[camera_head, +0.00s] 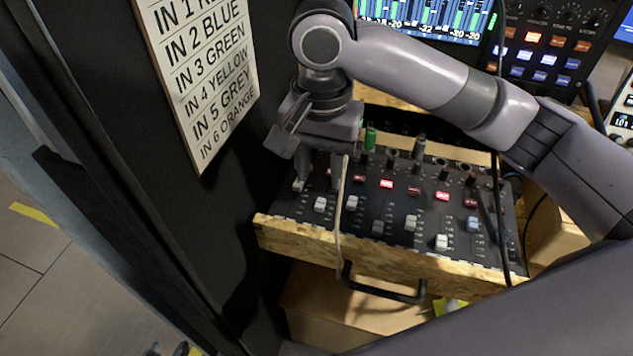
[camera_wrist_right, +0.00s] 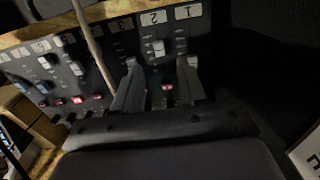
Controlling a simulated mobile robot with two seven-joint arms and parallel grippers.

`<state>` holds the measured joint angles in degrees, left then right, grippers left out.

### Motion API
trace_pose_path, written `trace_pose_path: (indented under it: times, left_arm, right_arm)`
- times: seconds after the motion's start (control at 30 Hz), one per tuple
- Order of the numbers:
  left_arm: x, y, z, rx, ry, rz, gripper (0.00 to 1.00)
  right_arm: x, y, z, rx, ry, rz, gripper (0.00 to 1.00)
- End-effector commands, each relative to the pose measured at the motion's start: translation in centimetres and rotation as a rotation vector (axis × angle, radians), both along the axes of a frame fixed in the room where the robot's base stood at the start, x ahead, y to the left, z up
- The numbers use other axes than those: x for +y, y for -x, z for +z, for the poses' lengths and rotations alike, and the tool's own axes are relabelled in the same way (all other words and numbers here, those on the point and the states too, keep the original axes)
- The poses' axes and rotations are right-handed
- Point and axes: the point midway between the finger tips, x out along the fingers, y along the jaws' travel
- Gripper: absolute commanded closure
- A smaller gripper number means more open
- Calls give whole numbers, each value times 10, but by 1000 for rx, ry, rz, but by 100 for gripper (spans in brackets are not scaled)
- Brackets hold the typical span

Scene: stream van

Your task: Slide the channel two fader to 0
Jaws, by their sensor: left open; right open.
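The channel two fader (camera_head: 320,204) has a pale cap low in its slot, toward the mixer's front edge. In the right wrist view its cap (camera_wrist_right: 158,47) sits below the label 2. My right gripper (camera_head: 318,181) is open over the left end of the black mixer (camera_head: 395,250). In the right wrist view the right gripper (camera_wrist_right: 158,68) has its fingers apart, one on each side of the channel two lane. The cap is just past the fingertips, toward the front, and not held. Whether the fingertips touch the panel is unclear. My left gripper is not in view.
The channel one cap (camera_wrist_right: 192,61) is close beside one finger, and the channel three cap (camera_head: 352,202) is near the other. A thin tan cable (camera_head: 340,220) hangs across the mixer's front. A black wall (camera_head: 110,120) with a label board (camera_head: 205,75) stands close on the left.

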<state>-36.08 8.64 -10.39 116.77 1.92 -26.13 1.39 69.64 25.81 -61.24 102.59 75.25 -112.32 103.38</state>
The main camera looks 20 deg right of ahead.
Motion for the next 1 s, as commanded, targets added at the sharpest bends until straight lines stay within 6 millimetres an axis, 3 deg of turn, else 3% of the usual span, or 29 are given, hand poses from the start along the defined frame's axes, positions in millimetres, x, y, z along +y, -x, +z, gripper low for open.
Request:
trace_pose_path:
  times: [0.3, 0.7, 0.73, 0.83, 0.87, 1.0]
  left_arm:
    - [-1, 7, -17, 22, 2, -1, 57]
    - [-1, 3, -15, 9, 3, -2, 57]
    - [-1, 3, -15, 8, 3, -2, 57]
    - [-2, 3, -14, 7, 3, -2, 57]
    - [-2, 3, -14, 7, 3, -2, 57]
    - [-2, 3, -14, 7, 3, -2, 57]
  right_arm:
    - [0, 1, -50, 1, 0, 2, 58]
    - [0, 0, -60, 0, -1, 3, 58]
    - [0, 0, -60, 0, -1, 3, 62]
    - [0, 0, -60, 0, -1, 3, 94]
    - [0, 0, -60, 0, -1, 3, 100]
    - [0, 1, -60, 1, -1, 3, 100]
